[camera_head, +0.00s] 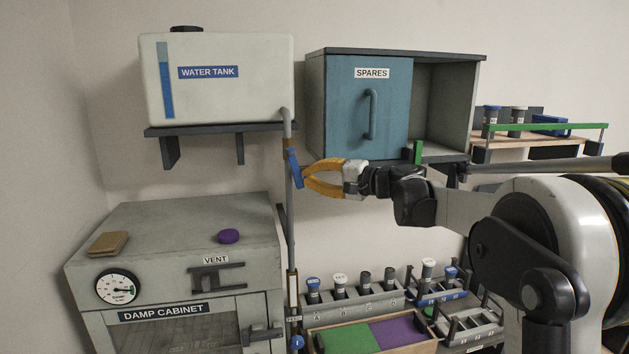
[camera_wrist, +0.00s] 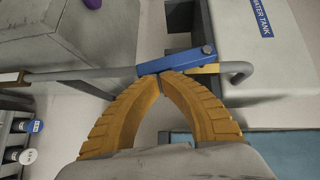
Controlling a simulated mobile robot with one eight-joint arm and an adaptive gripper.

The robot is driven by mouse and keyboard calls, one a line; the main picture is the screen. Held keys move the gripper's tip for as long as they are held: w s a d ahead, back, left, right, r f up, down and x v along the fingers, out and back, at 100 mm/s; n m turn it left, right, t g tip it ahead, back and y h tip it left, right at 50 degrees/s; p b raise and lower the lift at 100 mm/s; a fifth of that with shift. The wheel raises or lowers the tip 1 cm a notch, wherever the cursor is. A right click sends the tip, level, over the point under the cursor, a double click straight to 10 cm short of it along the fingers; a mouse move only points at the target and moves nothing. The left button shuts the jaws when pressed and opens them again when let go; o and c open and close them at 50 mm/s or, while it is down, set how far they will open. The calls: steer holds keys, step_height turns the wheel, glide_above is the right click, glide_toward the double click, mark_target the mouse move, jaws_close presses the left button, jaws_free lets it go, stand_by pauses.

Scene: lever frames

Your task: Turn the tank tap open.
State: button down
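The white water tank (camera_head: 215,95) stands on a dark wall shelf at the upper left. A grey pipe (camera_head: 288,122) bends down from its right side, with a brass tap body (camera_head: 289,148) on it. The tap's blue lever (camera_head: 294,170) hangs down, nearly along the pipe and slightly tilted. My gripper (camera_head: 305,179) has its yellow fingers at the lever's right side. In the wrist view the fingertips (camera_wrist: 160,75) come together at the edge of the blue lever (camera_wrist: 178,62), with nothing visible between them. Whether they touch the lever is unclear.
The teal spares cabinet (camera_head: 340,105) hangs right of the pipe, close above my gripper. Racks with bottles (camera_head: 350,300) and a green and purple tray (camera_head: 312,336) lie below.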

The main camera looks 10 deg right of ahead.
steer(key=shift+a+f+m+t+y+b, duration=0.35)
steer(key=shift+a+b, duration=0.1)
steer(key=shift+a, duration=0.3)
stand_by(0.3)
